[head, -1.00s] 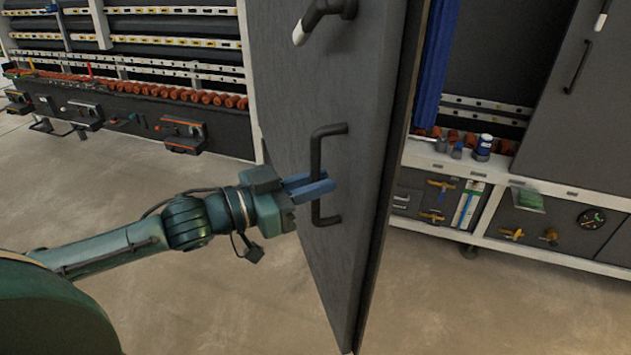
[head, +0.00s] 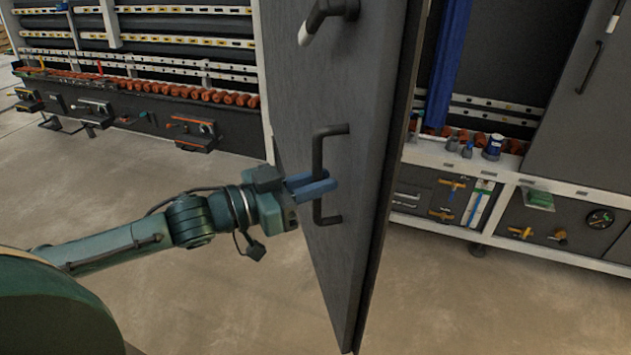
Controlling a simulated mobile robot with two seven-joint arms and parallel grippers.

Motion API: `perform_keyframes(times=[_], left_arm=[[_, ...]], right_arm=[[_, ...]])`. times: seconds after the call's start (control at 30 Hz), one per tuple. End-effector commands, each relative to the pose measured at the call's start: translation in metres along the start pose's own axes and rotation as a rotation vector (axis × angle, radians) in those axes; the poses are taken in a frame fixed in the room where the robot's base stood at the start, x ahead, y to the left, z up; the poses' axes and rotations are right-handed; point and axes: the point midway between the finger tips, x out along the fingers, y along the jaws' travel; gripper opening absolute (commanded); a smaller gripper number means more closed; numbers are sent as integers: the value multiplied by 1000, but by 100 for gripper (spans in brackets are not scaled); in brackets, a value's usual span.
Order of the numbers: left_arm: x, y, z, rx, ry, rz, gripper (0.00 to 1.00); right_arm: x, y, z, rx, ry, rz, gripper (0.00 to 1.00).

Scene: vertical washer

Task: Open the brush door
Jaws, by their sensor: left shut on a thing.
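The brush door (head: 350,130) is a tall dark grey panel in the middle of the head view, standing swung out at an angle from the machine. A black bar handle (head: 318,155) is fixed on its face. My left gripper (head: 318,188) reaches in from the left, and its blue fingers are shut on the handle's upright bar. A second black lever handle with a pale tip (head: 328,14) is higher on the same door. My right gripper is not in view.
Behind the door at right is an open bay with a blue hanging strip (head: 447,65) and a white ledge (head: 455,157). Another dark door (head: 583,90) stands at far right. Racks with orange rollers (head: 180,93) are at left. The floor (head: 230,310) in front is clear.

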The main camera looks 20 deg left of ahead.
Motion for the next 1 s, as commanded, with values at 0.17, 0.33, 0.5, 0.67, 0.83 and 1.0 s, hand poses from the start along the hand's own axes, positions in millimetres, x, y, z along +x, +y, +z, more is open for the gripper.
perform_keyframes(times=[0.17,0.33,0.5,0.67,0.83,1.0], left_arm=[[0,-2,-2,3,1,-4,24],[0,-1,-1,2,1,-2,33],[0,-1,0,1,0,-2,33],[-6,-1,1,0,-1,-3,33],[-20,-1,3,0,-4,-4,33],[-36,-1,2,-3,-4,-4,33]], right_arm=[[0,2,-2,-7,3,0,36],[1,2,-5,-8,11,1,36],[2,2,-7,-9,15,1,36],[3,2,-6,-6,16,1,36],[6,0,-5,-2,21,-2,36],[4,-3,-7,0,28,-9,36]])
